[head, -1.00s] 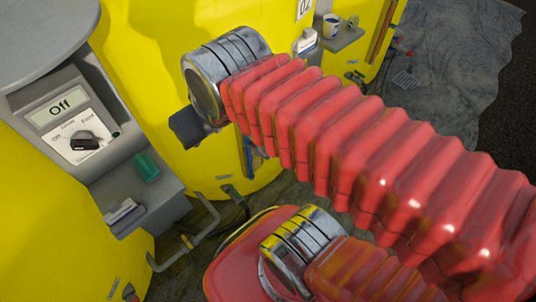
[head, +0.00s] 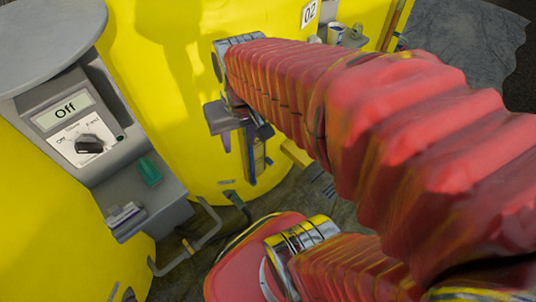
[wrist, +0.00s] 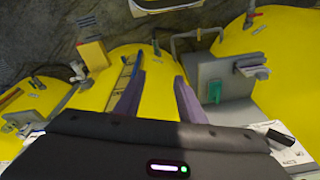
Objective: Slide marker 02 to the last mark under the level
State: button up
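The yellow tank (head: 200,150) carries a 02 label (head: 309,13). Its level gauge, a narrow upright board (head: 251,160), shows partly below my gripper in the head view. In the wrist view the gauge (wrist: 128,73), with a blue strip and scale marks, lies just left of my left finger. My gripper (wrist: 157,90) is open and empty, its two purple-grey fingers spread apart before the yellow tank wall. In the head view my gripper (head: 240,121) is in front of the upper part of the gauge. I cannot make out marker 02; my gripper or arm may hide it.
A grey control box (head: 75,110) reading Off, with a black knob, stands left. Pipes (head: 205,225) run low between the tanks. A yellow block (head: 295,153) shows beside my arm. A cup (head: 335,32) stands farther back.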

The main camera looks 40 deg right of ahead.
jog(key=d+f+m+g+y, duration=0.2)
jog(key=d+f+m, duration=0.2)
jog(key=f, duration=0.4)
jog(key=m+t+h, duration=0.1)
jog(key=m+t, duration=1.2)
jog(key=m, duration=1.5)
send_near(272, 163)
jog(key=v, duration=0.4)
jog(key=shift+s+a+f, duration=0.15)
jog(key=shift+f, duration=0.05)
jog(key=x, duration=1.3)
jog(key=shift+w, duration=0.45)
